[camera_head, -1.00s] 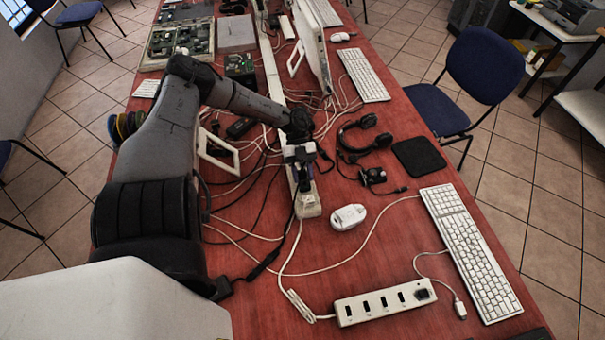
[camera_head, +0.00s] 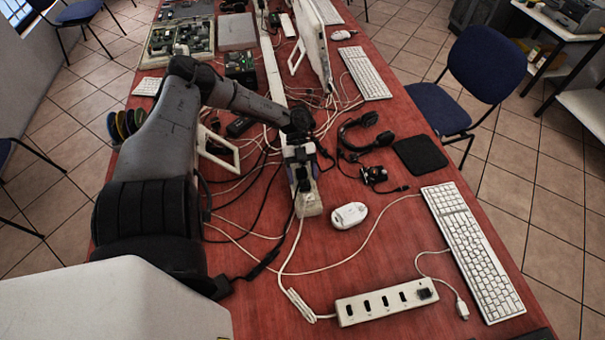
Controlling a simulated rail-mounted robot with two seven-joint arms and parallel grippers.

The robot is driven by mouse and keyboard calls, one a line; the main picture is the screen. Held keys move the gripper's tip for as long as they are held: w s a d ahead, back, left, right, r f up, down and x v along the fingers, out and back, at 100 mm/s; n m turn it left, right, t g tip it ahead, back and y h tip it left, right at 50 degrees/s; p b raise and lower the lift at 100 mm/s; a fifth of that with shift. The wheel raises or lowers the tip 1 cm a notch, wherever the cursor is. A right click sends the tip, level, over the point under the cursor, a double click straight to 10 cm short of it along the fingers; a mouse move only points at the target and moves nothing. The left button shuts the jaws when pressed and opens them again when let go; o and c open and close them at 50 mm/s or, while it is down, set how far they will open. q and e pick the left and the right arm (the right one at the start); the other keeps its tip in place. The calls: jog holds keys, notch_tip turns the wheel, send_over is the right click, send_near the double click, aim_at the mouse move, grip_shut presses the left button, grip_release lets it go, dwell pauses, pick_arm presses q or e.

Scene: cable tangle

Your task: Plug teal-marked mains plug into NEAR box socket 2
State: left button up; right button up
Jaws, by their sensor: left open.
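My left gripper (camera_head: 301,162) is at the end of the arm from the left, over the near end of a long pale socket box (camera_head: 310,205) in the table's middle. Its jaws are open. A small dark piece is between or just below them; I cannot tell whether it is a plug in the box. The gripper hides much of the box top. No teal mark can be made out on any plug. A white strip (camera_head: 360,309) with several dark slots lies nearer me; I cannot tell which is the NEAR box. My right gripper is not in view.
A white mouse (camera_head: 349,215) lies right of the box. A headset (camera_head: 364,136), a black pad (camera_head: 420,155) and a white keyboard (camera_head: 472,252) are farther right. Cables tangle left of and behind the gripper. The red table (camera_head: 385,250) is fairly clear between mouse and strip.

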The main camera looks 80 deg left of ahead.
pick_arm(q)
jog(key=shift+r, duration=0.1)
jog(key=shift+w+a+r, duration=0.1)
jog(key=shift+a+r, duration=0.2)
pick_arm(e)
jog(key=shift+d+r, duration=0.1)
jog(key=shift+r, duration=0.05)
pick_arm(q)
jog(key=v, duration=1.3)
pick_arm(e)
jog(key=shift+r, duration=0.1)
pick_arm(q)
jog(key=shift+f, duration=0.1)
